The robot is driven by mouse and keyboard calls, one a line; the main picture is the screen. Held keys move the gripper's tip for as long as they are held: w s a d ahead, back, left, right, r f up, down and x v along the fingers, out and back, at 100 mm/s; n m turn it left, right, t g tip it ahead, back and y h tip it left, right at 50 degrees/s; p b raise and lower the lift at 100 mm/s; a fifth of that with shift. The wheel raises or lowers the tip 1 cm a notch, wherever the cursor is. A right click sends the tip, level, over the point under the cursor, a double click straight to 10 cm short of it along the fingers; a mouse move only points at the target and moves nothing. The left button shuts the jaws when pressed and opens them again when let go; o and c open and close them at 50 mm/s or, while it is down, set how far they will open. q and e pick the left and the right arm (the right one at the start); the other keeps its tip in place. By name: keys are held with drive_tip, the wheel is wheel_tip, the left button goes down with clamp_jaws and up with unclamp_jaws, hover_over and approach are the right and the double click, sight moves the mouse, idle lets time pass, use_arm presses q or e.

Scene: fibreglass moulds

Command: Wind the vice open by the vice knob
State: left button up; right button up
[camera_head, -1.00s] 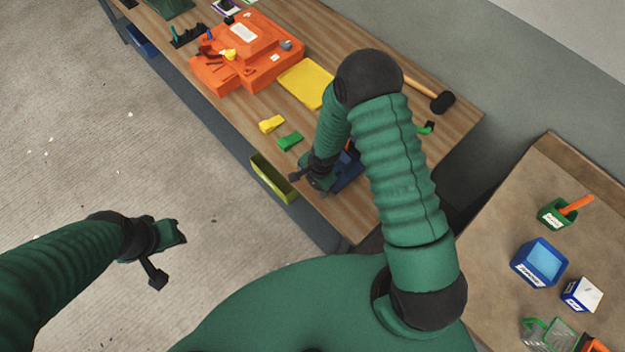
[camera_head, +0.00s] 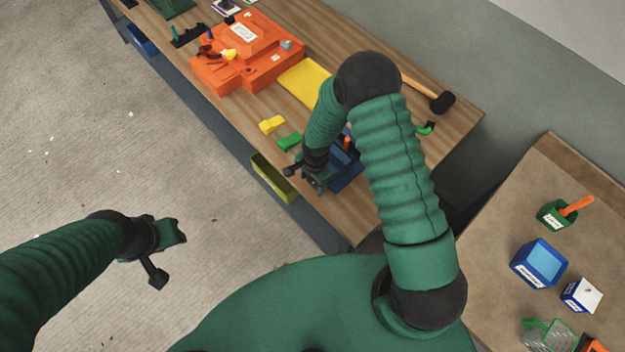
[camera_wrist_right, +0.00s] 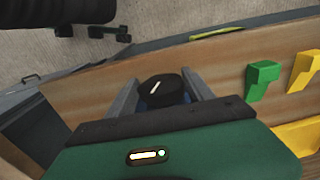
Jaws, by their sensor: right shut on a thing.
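The blue vice (camera_head: 348,172) sits on the wooden bench near its front edge, partly hidden by my right arm. My right gripper (camera_head: 317,187) is at the vice's front side. In the right wrist view the round black vice knob (camera_wrist_right: 160,89), with a pale mark across its face, sits between the two grey fingers, which are shut on it. A little blue shows behind the knob. In the head view the knob is hidden by the gripper. My left gripper (camera_head: 176,232) hangs over the floor, away from the bench; its finger gap is not clear.
Green (camera_head: 290,141) and yellow (camera_head: 272,124) wedges lie left of the vice. An orange mould (camera_head: 262,67) and yellow sheet (camera_head: 303,82) lie farther back. A mallet (camera_head: 441,102) lies at the back right. A yellow-green bin (camera_head: 272,180) hangs on the bench front.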

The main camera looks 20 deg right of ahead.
drive_tip(key=shift+w+f+g+h+b, duration=0.1)
drive_tip(key=shift+w+g+h+b, duration=0.3)
drive_tip(key=shift+g+b, duration=0.5)
drive_tip(key=shift+w+a+g+h+b, duration=0.1)
drive_tip(key=shift+g+h+b, duration=0.3)
drive_tip(key=shift+g+b, duration=1.3)
drive_tip(key=shift+b, duration=0.05)
drive_tip(key=o, duration=1.4)
drive_tip(key=b+v, duration=0.3)
drive_tip(key=v, duration=1.4)
drive_tip(key=shift+a, duration=0.2)
